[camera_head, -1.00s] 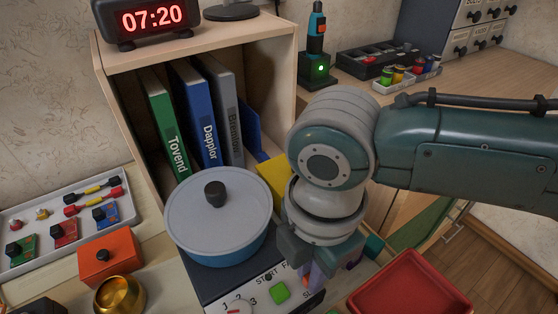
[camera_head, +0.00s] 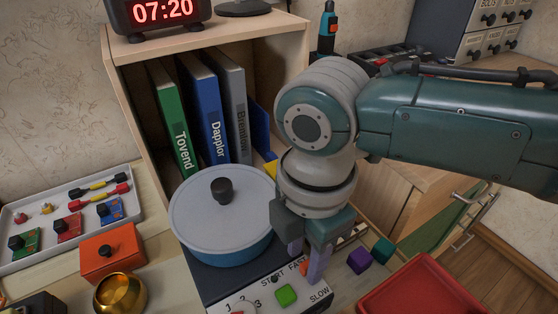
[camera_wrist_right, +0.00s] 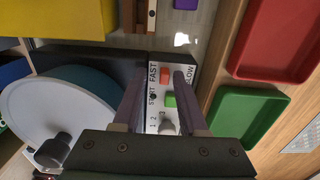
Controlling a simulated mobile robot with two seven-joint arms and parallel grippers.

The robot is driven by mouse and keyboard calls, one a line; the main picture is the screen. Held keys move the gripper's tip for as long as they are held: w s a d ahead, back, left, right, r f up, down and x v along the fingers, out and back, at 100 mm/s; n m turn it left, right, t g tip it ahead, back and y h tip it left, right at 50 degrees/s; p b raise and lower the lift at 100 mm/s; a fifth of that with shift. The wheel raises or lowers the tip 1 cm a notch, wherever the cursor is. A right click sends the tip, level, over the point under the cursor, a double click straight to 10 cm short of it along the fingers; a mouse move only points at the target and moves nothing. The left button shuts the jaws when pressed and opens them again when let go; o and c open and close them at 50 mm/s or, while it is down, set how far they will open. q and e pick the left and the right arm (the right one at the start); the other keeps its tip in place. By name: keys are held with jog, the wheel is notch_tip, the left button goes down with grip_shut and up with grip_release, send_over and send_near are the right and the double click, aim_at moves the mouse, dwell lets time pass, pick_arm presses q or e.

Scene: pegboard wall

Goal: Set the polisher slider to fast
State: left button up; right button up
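The polisher has a dark body with a blue pot with a grey lid (camera_head: 222,215) on it. Its white front panel (camera_head: 262,300) carries the labels START, FAST and SLOW. The small orange slider knob (camera_wrist_right: 165,75) sits close to the FAST label and away from SLOW in the right wrist view. In the head view the knob (camera_head: 304,268) is partly hidden by a finger. My right gripper (camera_head: 307,264) is open and empty, its fingers pointing down over the panel. In the wrist view its fingertips (camera_wrist_right: 160,78) lie on either side of the knob. My left gripper is not in view.
A green button (camera_head: 286,295) and a numbered dial sit on the same panel. A purple cube (camera_head: 360,260) and a teal cube (camera_head: 383,250) lie to the right. A red tray (camera_head: 420,290) is at the front right. Binders (camera_head: 215,120) stand in the shelf behind.

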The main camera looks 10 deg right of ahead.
aim_at(305, 261)
jog(key=shift+r, duration=0.35)
notch_tip(305, 261, up, 9)
jog(key=p, duration=0.2)
jog(key=shift+p, duration=0.3)
jog(key=shift+r, duration=0.1)
